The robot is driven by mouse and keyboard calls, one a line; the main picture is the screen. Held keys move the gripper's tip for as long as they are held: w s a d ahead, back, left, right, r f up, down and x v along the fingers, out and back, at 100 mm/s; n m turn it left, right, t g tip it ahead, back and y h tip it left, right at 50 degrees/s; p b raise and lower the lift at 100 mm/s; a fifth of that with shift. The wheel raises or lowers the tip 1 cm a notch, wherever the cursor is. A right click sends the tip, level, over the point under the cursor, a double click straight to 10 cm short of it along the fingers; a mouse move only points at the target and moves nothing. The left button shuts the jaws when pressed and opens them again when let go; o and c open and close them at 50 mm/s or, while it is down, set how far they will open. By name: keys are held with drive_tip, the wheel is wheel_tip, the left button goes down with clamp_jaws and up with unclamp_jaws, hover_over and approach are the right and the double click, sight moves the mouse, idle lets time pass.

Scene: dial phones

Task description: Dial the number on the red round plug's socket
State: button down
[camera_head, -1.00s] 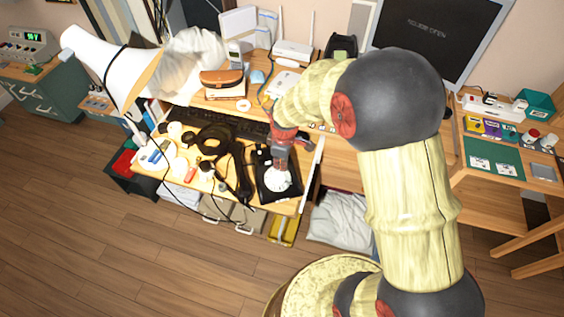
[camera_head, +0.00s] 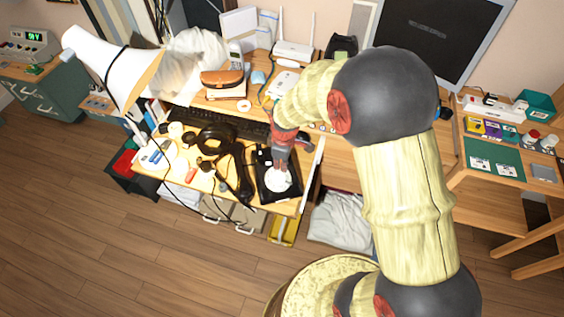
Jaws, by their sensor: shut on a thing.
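A black dial phone (camera_head: 266,191) with a round white dial (camera_head: 279,183) lies on the right part of the pulled-out desk surface. My gripper (camera_head: 280,169) points down at the upper edge of the dial and appears shut on it. The fingertips are too small to make out their exact contact. A small red-orange item (camera_head: 191,175) lies to the left among cream round pieces and cables. I cannot tell whether it is the red round plug. No number on a socket can be read. A black handset (camera_head: 242,185) lies left of the phone.
A dark keyboard (camera_head: 222,121) and a brown case (camera_head: 222,77) are behind the phone. A white lamp (camera_head: 105,68) leans over the left side. Black cables (camera_head: 214,140) crowd the desk. Bare wood floor (camera_head: 130,255) is in front.

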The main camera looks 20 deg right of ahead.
drive_tip(key=shift+w+f, duration=0.15)
drive_tip(key=shift+f, duration=0.3)
idle(0.4)
drive_tip(key=shift+d, duration=0.1)
drive_tip(key=shift+s+d+f, duration=0.1)
drive_tip(key=shift+s+d, duration=0.25)
drive_tip(key=shift+s, duration=0.05)
drive_tip(key=shift+s+f, duration=0.1)
idle(0.4)
drive_tip(key=shift+s+d+f, duration=0.2)
drive_tip(key=shift+s+d, duration=0.1)
drive_tip(key=shift+s, duration=0.2)
